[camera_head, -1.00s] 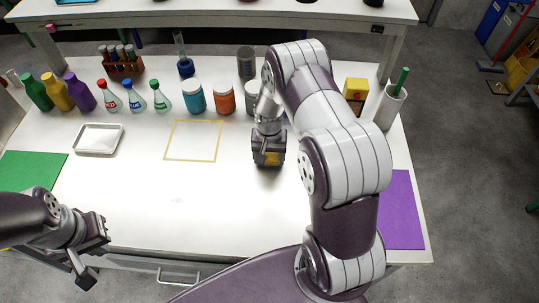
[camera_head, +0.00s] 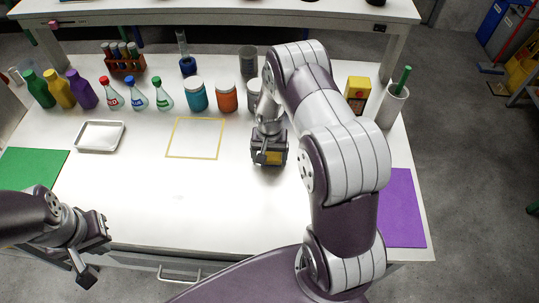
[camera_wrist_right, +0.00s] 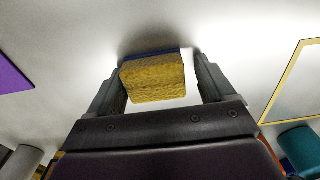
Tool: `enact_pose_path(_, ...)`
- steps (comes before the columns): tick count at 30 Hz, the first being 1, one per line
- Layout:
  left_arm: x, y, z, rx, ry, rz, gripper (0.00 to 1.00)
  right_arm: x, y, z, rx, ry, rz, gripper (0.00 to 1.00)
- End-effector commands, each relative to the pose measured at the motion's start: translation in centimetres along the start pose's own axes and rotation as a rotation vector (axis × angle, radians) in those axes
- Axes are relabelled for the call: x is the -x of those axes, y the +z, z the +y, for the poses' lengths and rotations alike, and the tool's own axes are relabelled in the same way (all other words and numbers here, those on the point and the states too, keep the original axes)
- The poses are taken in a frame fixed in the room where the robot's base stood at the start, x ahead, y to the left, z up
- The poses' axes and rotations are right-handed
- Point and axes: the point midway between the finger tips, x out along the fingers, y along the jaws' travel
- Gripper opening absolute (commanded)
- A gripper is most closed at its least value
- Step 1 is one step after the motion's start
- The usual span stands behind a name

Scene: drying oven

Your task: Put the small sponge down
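The small yellow sponge (camera_wrist_right: 153,78), with a blue strip along its far edge, lies between the fingers of my right gripper (camera_wrist_right: 160,85) in the wrist view. A gap shows between it and the right-hand finger; the left-hand finger is close beside it, and contact there is unclear. In the head view the sponge (camera_head: 274,158) is partly hidden by my right gripper (camera_head: 269,161), low over the white table right of the yellow outlined square (camera_head: 168,156). The sponge appears to rest on the table. My left gripper (camera_head: 95,258) is open and empty near the front left edge.
Jars, flasks and bottles line the back of the table (camera_head: 200,215). A metal tray (camera_head: 77,146) and green mat (camera_head: 30,168) are left; a purple mat (camera_head: 401,210) and white cup (camera_head: 391,107) are right. The front middle is clear.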

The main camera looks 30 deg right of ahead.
Motion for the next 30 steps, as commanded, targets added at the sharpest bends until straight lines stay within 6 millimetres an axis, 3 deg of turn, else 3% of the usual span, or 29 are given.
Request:
enact_pose_path(1,-0.3,0.0,0.0,0.000,0.000,0.000,0.00,-1.1,1.0,0.4,0.001,0.010,-0.025,0.95)
enact_pose_path(3,-0.3,0.0,0.0,0.000,0.000,0.000,0.00,-1.1,1.0,0.5,0.001,0.010,-0.026,0.95)
enact_pose_path(7,1.0,-0.1,0.0,0.000,0.000,0.000,0.00,0.7,1.0,0.5,0.001,0.011,-0.027,0.95)
enact_pose_path(8,0.5,-0.1,0.0,0.000,0.000,0.001,0.00,0.8,1.0,0.5,0.001,0.010,-0.025,0.95)
enact_pose_path(18,-0.3,0.1,0.0,0.000,0.000,0.000,0.00,10.1,0.4,0.2,0.001,0.006,-0.014,0.95)
enact_pose_path(23,-0.4,0.1,0.0,0.000,0.000,0.000,0.00,12.3,0.5,0.1,0.007,0.006,-0.014,0.95)
enact_pose_path(26,-0.3,0.0,0.0,0.000,0.000,0.000,0.00,14.2,2.4,-0.5,0.087,-0.001,0.001,0.95)
enact_pose_path(30,-0.3,0.0,0.0,0.000,0.000,0.000,0.00,17.5,8.3,-1.2,0.314,-0.020,0.050,0.95)
